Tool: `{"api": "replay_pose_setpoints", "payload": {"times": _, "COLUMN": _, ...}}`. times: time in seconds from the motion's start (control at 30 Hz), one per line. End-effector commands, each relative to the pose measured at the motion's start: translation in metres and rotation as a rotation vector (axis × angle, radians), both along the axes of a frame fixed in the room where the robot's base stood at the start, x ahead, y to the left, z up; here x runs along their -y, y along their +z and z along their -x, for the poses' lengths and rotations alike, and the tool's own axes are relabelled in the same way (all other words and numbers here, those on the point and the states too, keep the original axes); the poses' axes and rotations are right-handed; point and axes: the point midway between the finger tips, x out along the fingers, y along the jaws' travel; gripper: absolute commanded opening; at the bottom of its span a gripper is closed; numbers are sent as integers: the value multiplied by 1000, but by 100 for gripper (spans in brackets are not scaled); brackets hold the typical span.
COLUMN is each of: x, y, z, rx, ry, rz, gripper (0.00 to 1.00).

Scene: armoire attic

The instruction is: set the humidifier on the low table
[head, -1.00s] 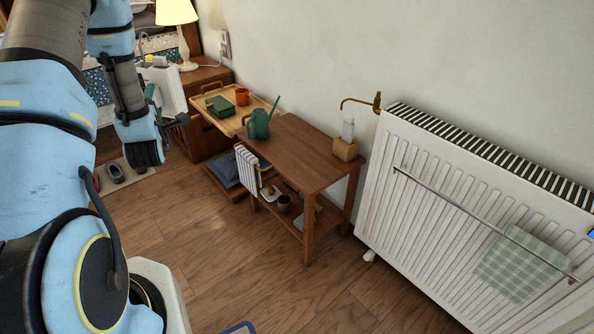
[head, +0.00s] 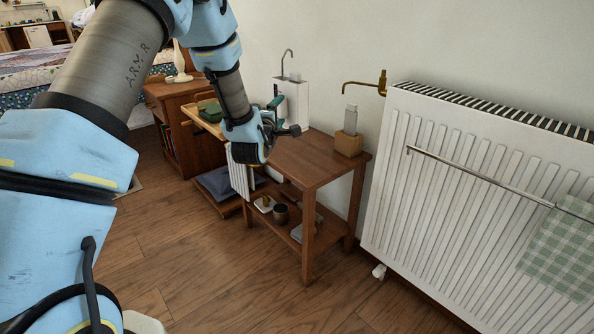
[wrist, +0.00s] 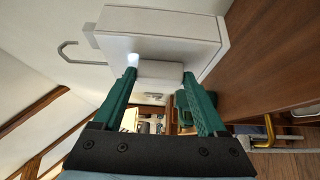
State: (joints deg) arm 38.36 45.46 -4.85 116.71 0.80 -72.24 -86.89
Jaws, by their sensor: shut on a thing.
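The humidifier, a white box with a thin grey hooked tube on top (head: 293,103), is held upright over the far part of the low table (head: 315,164). I cannot tell whether its base touches the tabletop. My gripper (head: 281,114) is at the near side of the box. In the wrist view, the green fingers of my gripper (wrist: 160,77) are shut on the humidifier (wrist: 165,22), and the brown tabletop (wrist: 275,60) lies to the right. My arm hides part of the tabletop's left end.
A wooden block with a pale bottle (head: 349,140) stands at the tabletop's right back corner, under a brass wall pipe (head: 365,87). A white radiator (head: 470,180) is to the right. Cups and small items (head: 281,213) fill the lower shelf. A wooden tray (head: 208,124) is behind on the left.

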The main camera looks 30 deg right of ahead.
Motion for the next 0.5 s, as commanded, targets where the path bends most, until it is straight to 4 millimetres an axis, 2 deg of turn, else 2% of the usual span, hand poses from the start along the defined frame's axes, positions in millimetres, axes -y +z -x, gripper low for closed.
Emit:
{"api": "replay_pose_setpoints", "payload": {"times": 0.03, "x": 8, "y": -4, "z": 4, "rx": 5, "ry": -13, "rz": 3, "gripper": 0}}
{"api": "replay_pose_setpoints", "payload": {"times": 0.2, "x": 19, "y": -13, "z": 11, "rx": 4, "ry": -33, "rz": 1, "gripper": 0}}
{"api": "replay_pose_setpoints", "payload": {"times": 0.5, "x": 20, "y": -61, "z": 12, "rx": 4, "ry": -34, "rz": -1, "gripper": 0}}
